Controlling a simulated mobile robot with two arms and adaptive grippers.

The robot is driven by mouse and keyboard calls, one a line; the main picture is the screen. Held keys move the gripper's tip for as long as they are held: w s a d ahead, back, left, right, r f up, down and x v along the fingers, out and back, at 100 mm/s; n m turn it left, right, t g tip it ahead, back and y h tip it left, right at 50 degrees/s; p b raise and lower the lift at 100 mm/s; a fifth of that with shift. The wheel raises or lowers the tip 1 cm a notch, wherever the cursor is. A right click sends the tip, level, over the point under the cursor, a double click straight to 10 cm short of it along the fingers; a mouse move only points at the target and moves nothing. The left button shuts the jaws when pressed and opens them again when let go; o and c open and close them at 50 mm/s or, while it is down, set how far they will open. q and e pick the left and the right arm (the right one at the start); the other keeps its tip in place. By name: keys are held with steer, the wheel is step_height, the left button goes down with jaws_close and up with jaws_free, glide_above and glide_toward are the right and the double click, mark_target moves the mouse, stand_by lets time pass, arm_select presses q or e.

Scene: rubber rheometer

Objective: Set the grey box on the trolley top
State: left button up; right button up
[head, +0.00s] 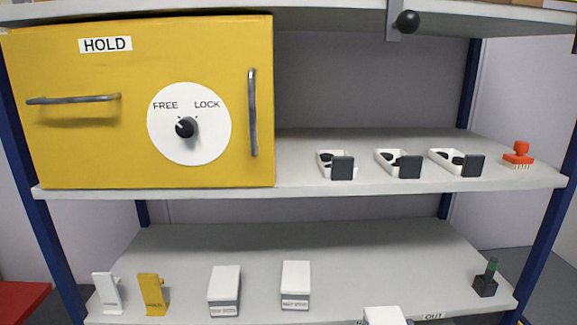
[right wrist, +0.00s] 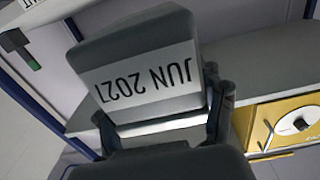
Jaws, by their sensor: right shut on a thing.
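A grey box (right wrist: 140,60) fills the upper middle of the right wrist view. It carries a white label with upside-down text that reads JUN and a year. My right gripper (right wrist: 164,108) is shut on this box, one finger on each side. The head view shows neither of my grippers nor the held box. I cannot make out a trolley top for certain in either view. My left gripper is not in view.
The head view shows a shelf rack (head: 330,185) with a yellow HOLD cabinet (head: 120,130). Below are white boxes (head: 225,290) and a green-topped black item (head: 486,282). A red surface (head: 20,300) shows lower left.

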steer(key=s+f, duration=0.4)
steer(key=s, duration=0.6)
steer(key=shift+s, duration=0.2)
steer(key=shift+w+f, duration=0.1)
